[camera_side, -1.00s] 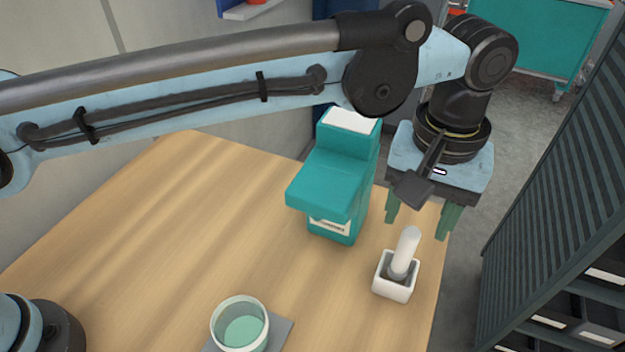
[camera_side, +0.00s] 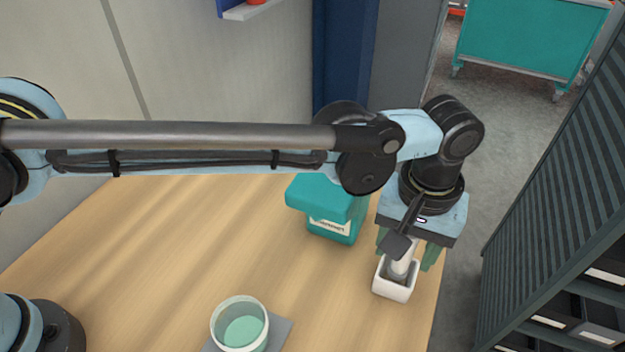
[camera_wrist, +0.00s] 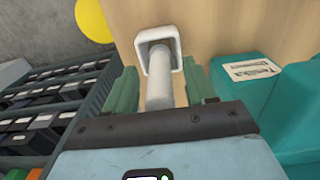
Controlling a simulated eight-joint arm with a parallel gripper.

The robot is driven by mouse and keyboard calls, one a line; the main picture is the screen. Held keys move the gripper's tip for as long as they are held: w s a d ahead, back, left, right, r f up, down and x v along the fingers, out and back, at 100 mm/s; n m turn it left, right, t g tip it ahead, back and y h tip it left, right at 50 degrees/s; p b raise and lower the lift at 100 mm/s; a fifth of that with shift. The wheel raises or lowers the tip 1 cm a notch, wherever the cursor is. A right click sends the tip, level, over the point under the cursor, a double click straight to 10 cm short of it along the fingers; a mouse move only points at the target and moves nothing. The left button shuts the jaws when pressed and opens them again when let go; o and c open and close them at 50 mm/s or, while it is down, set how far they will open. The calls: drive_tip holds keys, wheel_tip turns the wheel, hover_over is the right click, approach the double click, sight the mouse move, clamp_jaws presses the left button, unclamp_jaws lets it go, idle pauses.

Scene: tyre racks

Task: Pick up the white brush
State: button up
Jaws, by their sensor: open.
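The white brush stands in a white square holder (camera_side: 394,284) near the right edge of the wooden table. In the side view, the brush handle (camera_side: 401,264) shows below my gripper (camera_side: 408,258), and its top is hidden behind the gripper. In the wrist view, the brush (camera_wrist: 159,82) lies between the two green fingers of my gripper (camera_wrist: 162,88), with space on both sides. The gripper is open, and its fingers are around the handle, above the holder (camera_wrist: 158,42).
A teal box-shaped device (camera_side: 328,208) stands close to the left of the gripper. A glass of green liquid (camera_side: 240,325) sits on a grey pad at the table's front. Dark racks (camera_side: 560,230) stand off the table to the right.

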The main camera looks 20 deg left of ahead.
clamp_jaws()
drive_tip(key=shift+r, duration=0.15)
